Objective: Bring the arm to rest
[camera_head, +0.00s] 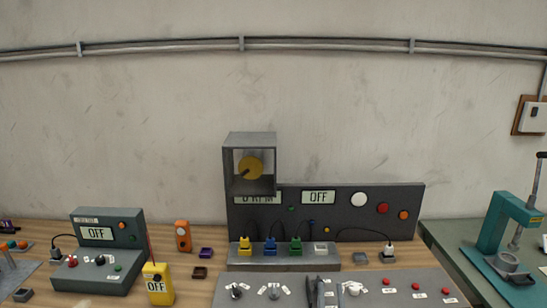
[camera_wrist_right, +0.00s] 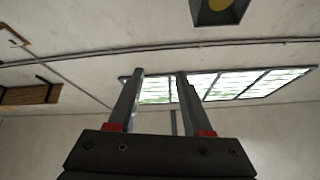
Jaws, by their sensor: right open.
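My right gripper (camera_head: 316,290) shows as dark upright fingers at the bottom of the head view, in front of the grey front panel (camera_head: 390,297). In the right wrist view my right gripper (camera_wrist_right: 160,76) has its two fingers apart with nothing between them. Its fingers stand out against a window and the wall. A grey box with a yellow disc (camera_head: 250,168) stands above the bench in the head view; it also shows at the top of the right wrist view (camera_wrist_right: 220,8). My left gripper is not seen.
A dark panel (camera_head: 350,215) rises behind yellow, blue and green blocks (camera_head: 270,246). A teal press (camera_head: 495,228) stands on the right table. Air above the bench is mostly clear.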

